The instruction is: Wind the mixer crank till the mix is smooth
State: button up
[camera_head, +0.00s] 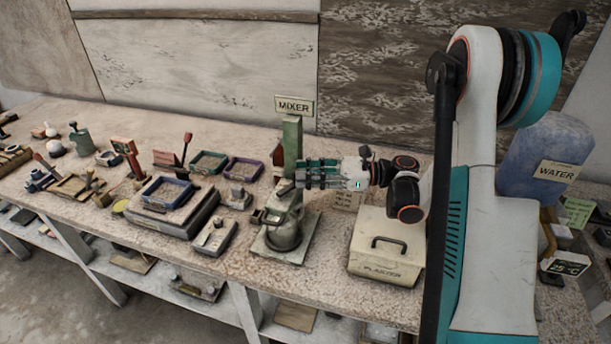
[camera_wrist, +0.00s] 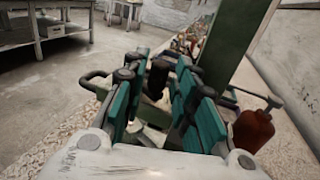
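The mixer (camera_head: 291,140) is a green upright column on a base plate, under a sign reading MIXER. A grey metal pot (camera_head: 284,236) sits low at its front; the mix inside cannot be made out. My gripper (camera_head: 299,176) reaches in from the right, level with the middle of the column. In the wrist view my gripper (camera_wrist: 162,68) has its teal fingers spread. A dark upright knob (camera_wrist: 158,76), seemingly the crank handle, stands between them, with gaps visible on both sides. The green column (camera_wrist: 232,45) rises just right of the fingers. The crank's arm is mostly hidden.
A cream box (camera_head: 386,246) marked PLASTER stands right of the mixer, and a blue WATER container (camera_head: 545,158) farther right. Trays (camera_head: 167,194) and tools crowd the bench to the left. A red-brown bottle (camera_wrist: 255,131) is near the column in the wrist view.

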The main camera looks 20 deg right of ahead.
jog(key=shift+w+a, duration=0.1)
jog(key=shift+a, duration=0.15)
grip_shut()
jog(key=shift+w+a+n+g+y, duration=0.15)
jog(key=shift+w+n+g+y, duration=0.25)
jog(key=shift+n+g, duration=0.6)
jog(key=shift+w, duration=0.1)
grip_release()
